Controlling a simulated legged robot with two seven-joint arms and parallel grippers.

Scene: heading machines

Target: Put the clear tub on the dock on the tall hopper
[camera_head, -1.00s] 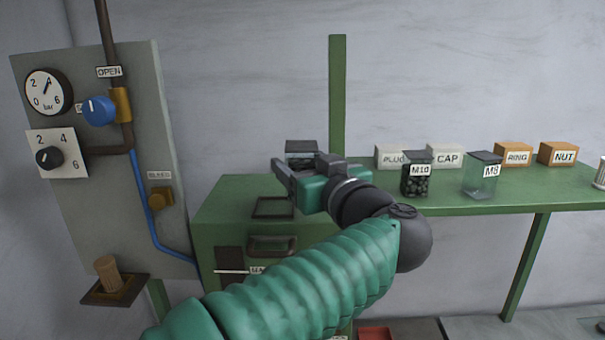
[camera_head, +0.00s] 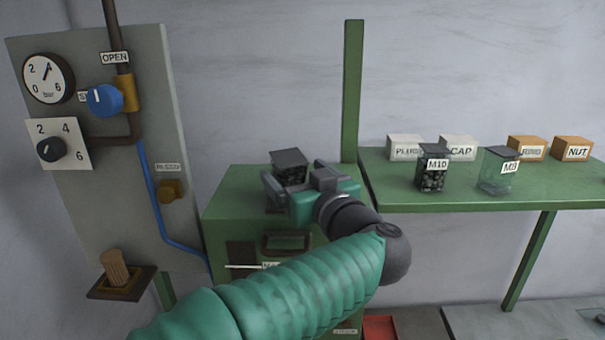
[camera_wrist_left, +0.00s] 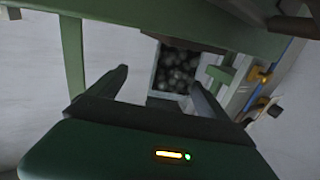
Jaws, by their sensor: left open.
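The clear tub (camera_head: 289,172) has a dark lid and dark round pieces inside. It is upright on top of the green tall hopper (camera_head: 228,205), where the dock's dark frame showed earlier. My gripper hides its lower part and most of the dock, so I cannot see exactly how it sits. My left gripper (camera_head: 292,182) is open, with its fingers to either side of the tub. In the left wrist view the tub (camera_wrist_left: 174,76) shows between and just beyond the open fingertips (camera_wrist_left: 160,78). My right gripper is not in view.
A green shelf (camera_head: 465,197) to the right holds the M10 tub (camera_head: 432,178), the M8 tub (camera_head: 497,180) and several labelled blocks. A green post (camera_head: 352,90) rises behind the hopper. A grey panel (camera_head: 90,210) with dials and a blue knob (camera_head: 104,100) stands left.

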